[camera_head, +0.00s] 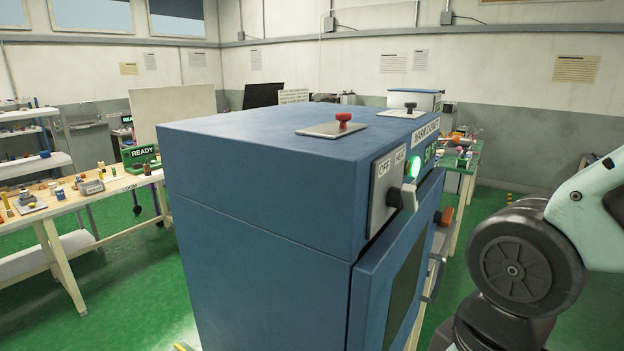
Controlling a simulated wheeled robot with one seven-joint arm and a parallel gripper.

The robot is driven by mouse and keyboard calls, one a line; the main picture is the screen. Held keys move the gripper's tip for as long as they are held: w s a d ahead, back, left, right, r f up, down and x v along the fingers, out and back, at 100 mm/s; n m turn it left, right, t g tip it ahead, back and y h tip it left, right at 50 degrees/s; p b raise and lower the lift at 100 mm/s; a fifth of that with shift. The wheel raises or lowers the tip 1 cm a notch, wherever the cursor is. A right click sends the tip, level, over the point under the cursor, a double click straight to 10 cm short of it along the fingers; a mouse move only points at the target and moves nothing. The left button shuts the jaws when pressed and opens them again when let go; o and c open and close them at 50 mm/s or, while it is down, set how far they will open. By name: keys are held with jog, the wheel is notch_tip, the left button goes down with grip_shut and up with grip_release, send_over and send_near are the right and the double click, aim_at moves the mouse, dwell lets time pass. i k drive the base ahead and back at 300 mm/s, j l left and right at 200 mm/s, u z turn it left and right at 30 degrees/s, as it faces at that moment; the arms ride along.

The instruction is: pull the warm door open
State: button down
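The warm cabinet (260,215) is a large blue box in the middle of the head view, with a label starting "WARM" at the top of its front. Its door (366,302) is on the front face, seen at a steep angle, with a dark window (406,285). A grey bar handle (436,272) shows at the door's far right side. I cannot tell whether the door is fully shut or slightly ajar. My arm is at the right edge, apart from the door in the picture. My gripper is not in view.
An OFF/HEAT switch plate (385,190) with a lever and a lit green lamp (414,166) sit above the door. A red knob (343,119) stands on the cabinet top. A workbench (75,200) is at left, another table behind right. Green floor between is clear.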

aim_at(387, 296)
jog(key=i+l, duration=0.1)
jog(key=l, duration=0.3)
jog(key=i+l, duration=0.1)
jog(key=l, duration=0.35)
jog(key=i+l, duration=0.15)
jog(key=i, duration=0.25)
jog(key=i+l, duration=0.2)
jog(key=i, duration=0.2)
jog(key=j+u, duration=0.05)
